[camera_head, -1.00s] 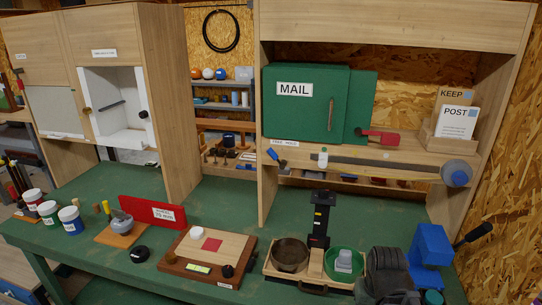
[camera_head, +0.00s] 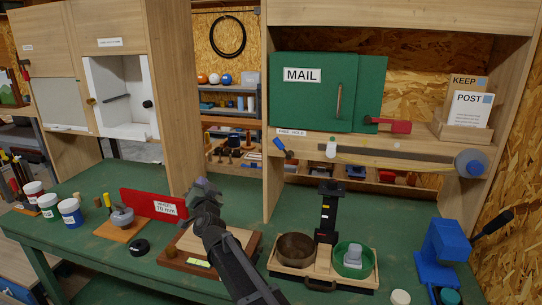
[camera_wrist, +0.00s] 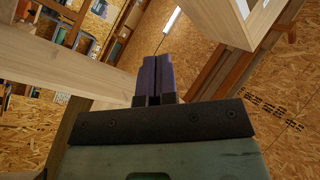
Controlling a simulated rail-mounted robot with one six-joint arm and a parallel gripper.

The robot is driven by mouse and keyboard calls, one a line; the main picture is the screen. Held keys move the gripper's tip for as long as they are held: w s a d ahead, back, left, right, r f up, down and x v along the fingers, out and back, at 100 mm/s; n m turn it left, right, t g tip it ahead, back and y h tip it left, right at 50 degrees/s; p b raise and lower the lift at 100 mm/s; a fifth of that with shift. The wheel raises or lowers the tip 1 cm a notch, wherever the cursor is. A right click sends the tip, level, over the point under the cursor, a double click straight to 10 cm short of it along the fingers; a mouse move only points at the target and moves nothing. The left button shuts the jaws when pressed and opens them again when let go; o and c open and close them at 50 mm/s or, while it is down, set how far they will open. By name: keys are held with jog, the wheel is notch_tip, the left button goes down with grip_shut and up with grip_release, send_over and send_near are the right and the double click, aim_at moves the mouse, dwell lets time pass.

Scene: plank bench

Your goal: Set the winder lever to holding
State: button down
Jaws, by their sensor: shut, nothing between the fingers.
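The winder lever (camera_head: 284,149) is small, with a blue grip and a dark end. It sits on the front of the shelf under a small FREE HOLD label (camera_head: 291,132). Its blue grip leans up and left, toward the FREE side. The winder's grey-and-blue disc (camera_head: 471,163) is at the shelf's right end, joined to a long grey strip (camera_head: 400,153). My gripper (camera_head: 203,188) is shut and empty, above the bench, left of and below the lever, and apart from it. In the wrist view its dark fingers (camera_wrist: 157,78) are together; the lever is not recognisable there.
Below are a tray with bowls (camera_head: 325,270), a wooden board (camera_head: 245,237) and a red sign (camera_head: 150,205).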

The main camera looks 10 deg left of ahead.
aim_at(276, 144)
jog(key=w+d+r+m+t+h, duration=0.1)
jog(key=d+r+m+h, duration=0.1)
jog(key=d+m+h, duration=1)
jog(key=m+h, duration=0.4)
jog(key=h, duration=0.5)
jog(key=shift+w+d+r, duration=0.15)
jog(key=shift+w+r, duration=0.05)
jog(key=shift+r, duration=0.2)
jog(key=p+x, duration=0.5)
jog(key=x, duration=0.9)
jog(key=shift+r, duration=0.15)
jog(key=shift+d, duration=0.1)
